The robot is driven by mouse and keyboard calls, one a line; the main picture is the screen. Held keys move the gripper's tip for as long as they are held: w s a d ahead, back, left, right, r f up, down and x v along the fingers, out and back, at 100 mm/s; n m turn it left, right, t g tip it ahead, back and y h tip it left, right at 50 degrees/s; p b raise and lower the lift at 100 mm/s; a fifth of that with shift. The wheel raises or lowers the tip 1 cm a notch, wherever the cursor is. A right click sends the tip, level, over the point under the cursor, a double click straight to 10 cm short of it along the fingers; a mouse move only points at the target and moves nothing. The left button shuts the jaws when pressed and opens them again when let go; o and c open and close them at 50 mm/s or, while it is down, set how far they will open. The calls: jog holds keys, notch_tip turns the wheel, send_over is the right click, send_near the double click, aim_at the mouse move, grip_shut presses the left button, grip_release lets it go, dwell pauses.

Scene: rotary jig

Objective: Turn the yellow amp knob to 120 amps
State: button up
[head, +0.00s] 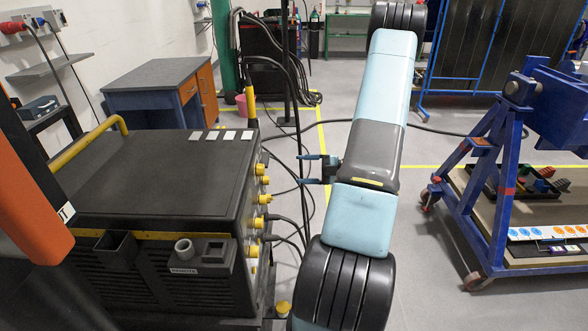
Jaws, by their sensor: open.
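The black machine (165,175) stands at the left, with several yellow knobs and fittings along its right face. That face is seen at a steep angle. One yellow knob (264,199) is about halfway down the row, and another (260,169) is higher up. I cannot tell which one is the amp knob, and no scale or amp reading is visible. My gripper (300,169) is open and empty, its two blue fingers pointing left toward this face. A gap separates the fingertips from the upper knobs.
Black cables run from the machine's right face to the floor, near my gripper. A blue wheeled frame (500,190) stands at the right. An orange post (30,170) fills the left foreground. A grey-topped workbench (160,85) stands behind the machine.

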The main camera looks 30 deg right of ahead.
jog(key=shift+v, duration=1)
jog(key=n, duration=2.4)
send_near(261, 170)
jog(key=w+a+f, duration=0.1)
jog(key=w+a, duration=0.4)
jog(key=shift+w+a, duration=0.25)
jog(key=shift+w, duration=0.05)
jog(key=shift+f, duration=0.15)
jog(key=shift+c, duration=0.5)
